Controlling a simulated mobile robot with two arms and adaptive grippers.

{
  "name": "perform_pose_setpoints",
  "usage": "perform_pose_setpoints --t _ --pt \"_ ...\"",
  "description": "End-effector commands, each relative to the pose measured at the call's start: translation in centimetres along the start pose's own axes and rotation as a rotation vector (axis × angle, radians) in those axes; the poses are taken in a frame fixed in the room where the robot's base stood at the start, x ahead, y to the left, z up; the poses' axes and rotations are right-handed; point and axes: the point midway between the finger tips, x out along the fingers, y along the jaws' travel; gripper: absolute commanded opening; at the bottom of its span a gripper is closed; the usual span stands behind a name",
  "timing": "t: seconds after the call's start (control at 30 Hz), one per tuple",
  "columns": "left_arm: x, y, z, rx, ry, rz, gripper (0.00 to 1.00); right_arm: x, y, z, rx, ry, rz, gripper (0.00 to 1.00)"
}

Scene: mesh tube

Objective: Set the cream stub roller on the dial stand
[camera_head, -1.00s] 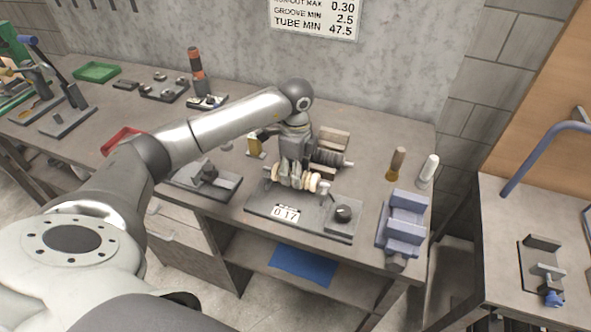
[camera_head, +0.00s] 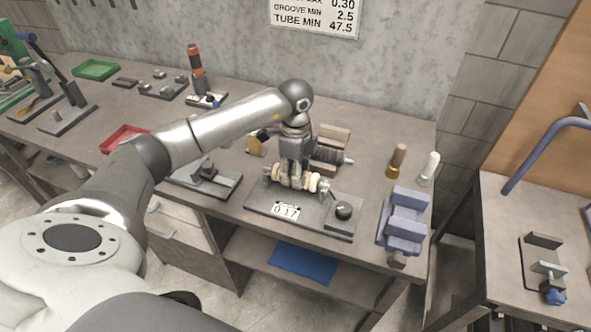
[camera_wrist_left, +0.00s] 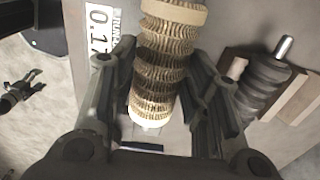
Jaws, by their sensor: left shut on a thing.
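The cream stub roller (camera_wrist_left: 168,60), a ribbed tan cylinder with pale ends, lies lengthwise between the fingers of my left gripper (camera_head: 292,182) in the wrist view. The gripper is shut on it. In the head view the roller's pale right end (camera_head: 313,184) shows, while its middle is largely hidden by the fingers. The dial stand (camera_head: 262,204) is a dark flat plate with a 0.17 readout and a black knob. The gripper and roller are over its back part. I cannot tell whether the roller touches the stand's supports. My right gripper is not in view.
A dark ribbed roller in wooden blocks (camera_head: 330,158) stands just behind the gripper. A blue-grey vise-like fixture (camera_head: 405,222) is at the right front. Two small upright cylinders, brown (camera_head: 397,160) and white (camera_head: 429,168), stand behind it. A dark fixture (camera_head: 205,176) lies left.

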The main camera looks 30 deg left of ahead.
Motion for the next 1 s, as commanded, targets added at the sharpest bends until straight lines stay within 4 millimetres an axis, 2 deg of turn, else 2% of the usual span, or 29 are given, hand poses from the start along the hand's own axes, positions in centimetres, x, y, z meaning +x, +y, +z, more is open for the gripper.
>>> perform_pose_setpoints --t 1.0 --pt "1.2 0.0 0.0 0.0 0.001 -0.001 0.08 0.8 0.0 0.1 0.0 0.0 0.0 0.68"
